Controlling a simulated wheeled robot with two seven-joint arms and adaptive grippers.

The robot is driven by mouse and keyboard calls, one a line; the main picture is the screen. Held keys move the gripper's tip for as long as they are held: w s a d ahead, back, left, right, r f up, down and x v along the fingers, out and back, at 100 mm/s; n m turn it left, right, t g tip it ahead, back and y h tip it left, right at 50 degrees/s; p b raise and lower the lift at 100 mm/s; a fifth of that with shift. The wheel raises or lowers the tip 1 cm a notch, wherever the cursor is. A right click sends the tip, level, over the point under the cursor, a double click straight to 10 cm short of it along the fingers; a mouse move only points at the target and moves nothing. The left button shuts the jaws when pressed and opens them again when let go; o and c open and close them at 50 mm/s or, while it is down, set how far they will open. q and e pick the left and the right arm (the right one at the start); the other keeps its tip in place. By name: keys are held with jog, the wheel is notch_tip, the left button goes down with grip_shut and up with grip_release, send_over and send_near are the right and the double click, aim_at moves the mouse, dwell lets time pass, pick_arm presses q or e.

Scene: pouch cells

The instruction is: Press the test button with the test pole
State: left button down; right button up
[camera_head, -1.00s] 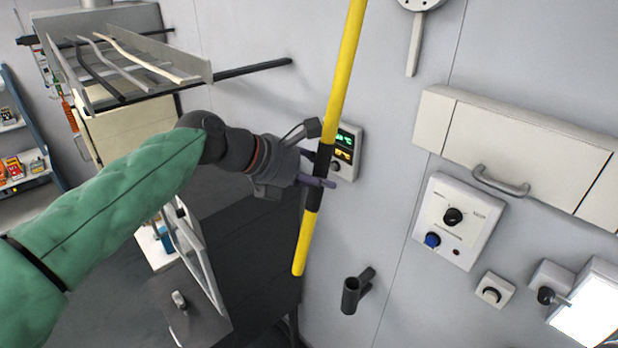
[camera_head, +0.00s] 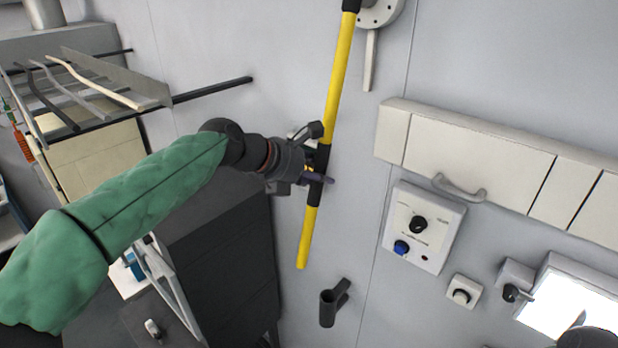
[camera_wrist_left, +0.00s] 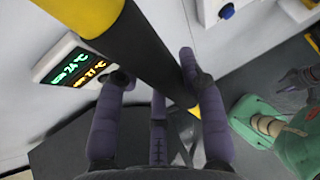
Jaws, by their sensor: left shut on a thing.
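The test pole (camera_head: 338,95) is a long yellow rod with black sections, nearly upright and leaning slightly right at its top. My left gripper (camera_head: 321,165) is shut around its black grip, which also shows in the left wrist view (camera_wrist_left: 150,60). The pole's lower end (camera_head: 302,260) hangs free; its upper end leaves the picture top. A white wall panel (camera_head: 437,215) carries a black knob, a blue button (camera_head: 401,247) and a small dark red dot. I cannot tell which control is the test button. My right gripper (camera_wrist_left: 298,78) shows in the left wrist view, its jaws unclear.
A dark tubular holder (camera_head: 328,308) sits on the wall below the pole. A lit temperature display (camera_wrist_left: 75,65) is behind the grip. A white cabinet (camera_head: 475,165) and a bright screen (camera_head: 568,305) are at right. A metal rack (camera_head: 95,90) projects at left.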

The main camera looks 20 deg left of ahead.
pick_arm(q)
jog(key=shift+w+d, duration=0.15)
jog(key=shift+w, duration=0.25)
